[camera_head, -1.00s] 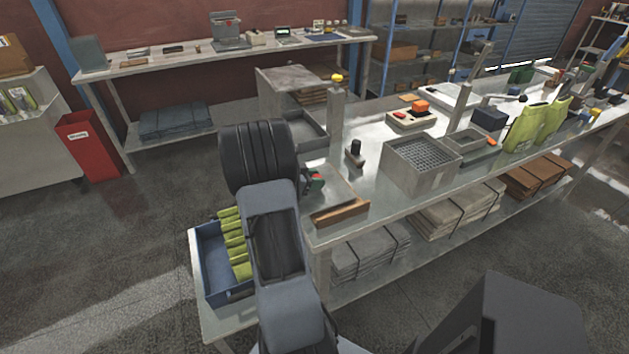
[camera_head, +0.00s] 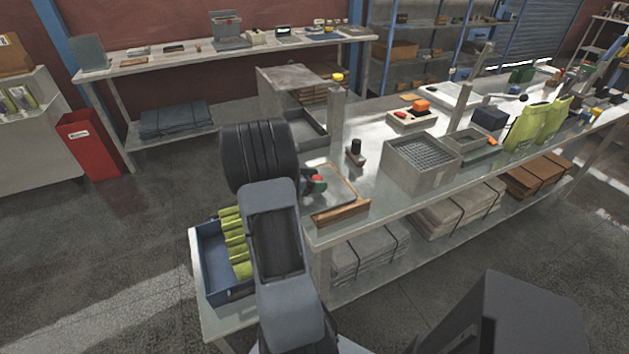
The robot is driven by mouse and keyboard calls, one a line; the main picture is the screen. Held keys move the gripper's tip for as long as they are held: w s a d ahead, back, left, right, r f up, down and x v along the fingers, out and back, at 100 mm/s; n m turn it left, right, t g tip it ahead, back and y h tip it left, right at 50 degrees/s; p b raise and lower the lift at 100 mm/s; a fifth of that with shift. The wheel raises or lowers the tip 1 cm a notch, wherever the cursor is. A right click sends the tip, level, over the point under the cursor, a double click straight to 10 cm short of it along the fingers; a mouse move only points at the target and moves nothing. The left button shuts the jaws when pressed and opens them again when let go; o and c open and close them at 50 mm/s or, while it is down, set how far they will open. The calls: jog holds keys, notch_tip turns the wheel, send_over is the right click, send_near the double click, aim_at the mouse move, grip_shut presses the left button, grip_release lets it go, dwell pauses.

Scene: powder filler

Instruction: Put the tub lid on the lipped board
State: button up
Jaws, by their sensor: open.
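The lipped board (camera_head: 340,211) lies at the near left corner of the long bench, a pale panel with a raised wooden edge. My gripper (camera_head: 315,182) is at the board's left side, mostly hidden behind my own arm; its jaws are open. A small red and green piece (camera_head: 318,179) shows at the jaws, over the left part of the board. It may be the tub lid, but it is too small and covered to tell. I cannot tell whether it touches the board.
A black-topped upright piece (camera_head: 356,152) stands just behind the board. A grey mesh-topped box (camera_head: 421,167) stands to its right. A blue bin (camera_head: 217,275) with green-yellow items sits low at left. A post (camera_head: 337,110) rises behind. Bare bench lies between board and box.

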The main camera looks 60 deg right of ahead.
jog(key=shift+w+a+r, duration=0.1)
jog(key=shift+w+r, duration=0.05)
jog(key=shift+r, duration=0.15)
jog(key=w+a+r+n+t+h, duration=0.1)
jog(key=w+a+r+n+t, duration=0.2)
jog(key=w+a+r+t, duration=0.45)
jog(key=w+a+r+n+t+h, duration=0.1)
jog(key=w+a+r+n+t, duration=0.3)
jog(key=w, duration=0.7)
jog(key=w+a+r+n+t+y, duration=0.1)
jog(key=w+a+n+t+y, duration=0.25)
jog(key=a, duration=0.35)
jog(key=w+a+r+n+t+y, duration=0.2)
jog(key=a+n+t, duration=0.1)
jog(key=a+t, duration=0.3)
jog(key=s+a+f+n+g+y, duration=0.1)
jog(key=s+a+n+y, duration=0.15)
jog(key=a, duration=0.35)
jog(key=s+a+n+g+y, duration=0.1)
jog(key=a+n+y, duration=0.3)
jog(key=a, duration=0.3)
jog(key=s+a+f+n+g, duration=0.2)
jog(key=s+f+g, duration=0.1)
jog(key=s, duration=0.5)
jog(key=s+a+f+n+g+y, duration=0.1)
jog(key=s+a+f+n+g, duration=0.1)
jog(key=s, duration=0.6)
jog(key=shift+s+a+f+n+g, duration=0.25)
jog(key=shift+a+f+n+g, duration=0.35)
jog(key=shift+g, duration=0.5)
